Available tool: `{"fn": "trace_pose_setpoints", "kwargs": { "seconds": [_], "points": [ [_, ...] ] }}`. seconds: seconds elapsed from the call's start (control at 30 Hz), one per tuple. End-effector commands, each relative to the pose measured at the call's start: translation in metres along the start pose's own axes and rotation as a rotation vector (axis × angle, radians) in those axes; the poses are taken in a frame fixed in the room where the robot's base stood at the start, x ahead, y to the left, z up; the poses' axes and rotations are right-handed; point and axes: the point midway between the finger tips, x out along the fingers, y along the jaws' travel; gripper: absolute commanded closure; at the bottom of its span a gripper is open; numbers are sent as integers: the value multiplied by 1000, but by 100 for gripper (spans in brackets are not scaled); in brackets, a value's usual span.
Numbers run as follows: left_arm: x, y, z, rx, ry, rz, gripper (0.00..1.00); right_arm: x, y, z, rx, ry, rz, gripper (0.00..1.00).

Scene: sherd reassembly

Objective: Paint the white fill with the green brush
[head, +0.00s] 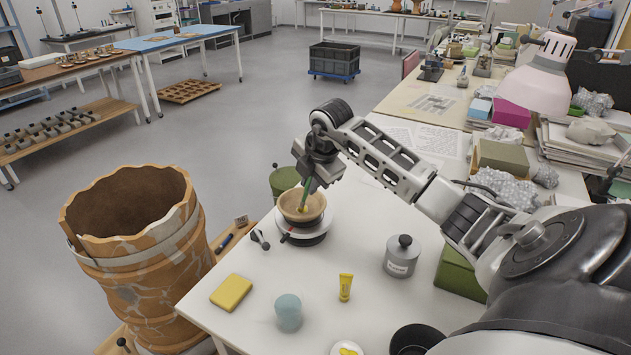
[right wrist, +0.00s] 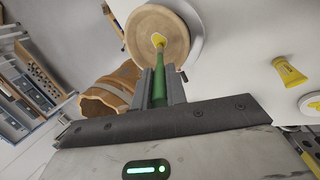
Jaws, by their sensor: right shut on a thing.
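My right gripper (head: 310,184) is shut on the green brush (head: 305,195), above a small tan bowl (head: 290,208). The bowl sits on a white-topped turntable (head: 318,226) near the table's far left edge. In the right wrist view the green brush (right wrist: 160,82) stands between the fingers (right wrist: 160,88), and its yellow tip (right wrist: 158,40) lies over the bowl's inside (right wrist: 150,22). I cannot tell whether the tip touches the bowl. I cannot make out white fill on the bowl. A white saucer with yellow paint (head: 338,349) is at the near edge. My left gripper is out of view.
A yellow tube (head: 345,287), yellow sponge (head: 231,292), pale blue jar (head: 288,312), lidded grey jar (head: 402,262) and dark bowl (head: 416,338) stand on the white table. A large cracked terracotta vessel (head: 145,265) stands left of it. The table's middle is mostly clear.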

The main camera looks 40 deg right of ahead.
Motion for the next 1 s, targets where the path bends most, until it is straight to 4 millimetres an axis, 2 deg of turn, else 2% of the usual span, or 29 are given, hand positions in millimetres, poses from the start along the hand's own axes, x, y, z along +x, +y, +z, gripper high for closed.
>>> {"fn": "trace_pose_setpoints", "kwargs": {
  "seconds": [0.5, 0.83, 1.0],
  "points": [
    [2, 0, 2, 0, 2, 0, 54, -3, -14, 12, 0, -1, -2, 100],
    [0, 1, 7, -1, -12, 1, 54, -4, -14, 13, 0, 0, -2, 100],
    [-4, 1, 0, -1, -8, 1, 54, -13, -10, 14, 0, -1, -1, 100]
  ]
}}
